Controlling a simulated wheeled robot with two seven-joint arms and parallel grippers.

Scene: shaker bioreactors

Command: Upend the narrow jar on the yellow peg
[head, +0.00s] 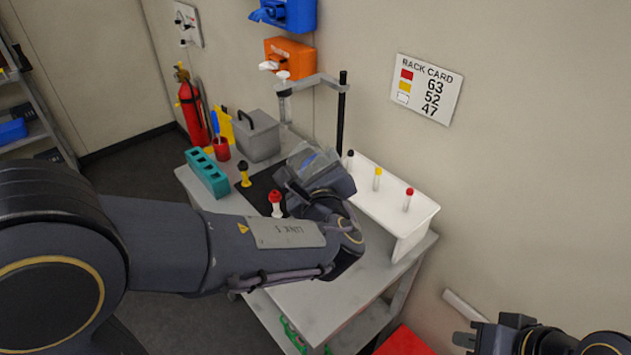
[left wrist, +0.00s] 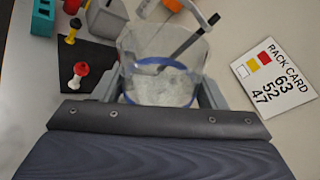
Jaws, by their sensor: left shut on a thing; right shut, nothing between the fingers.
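A clear glass jar (head: 309,158) with a blue band is held up by my left gripper (head: 318,180). The jar fills the middle of the left wrist view (left wrist: 165,85), with grey fingers shut on its two sides. Which way its mouth faces is hard to tell. A white peg with a yellow tip (head: 377,178) stands on the white stand, to the right of the held jar and apart from it. My right gripper (head: 467,339) is shut and empty at the bottom right.
A teal rack (head: 206,174), grey box (head: 257,138) and red cup (head: 221,150) are left. A clamp pole (head: 341,112) rises behind the jar. A rack card (head: 430,88) hangs on the wall.

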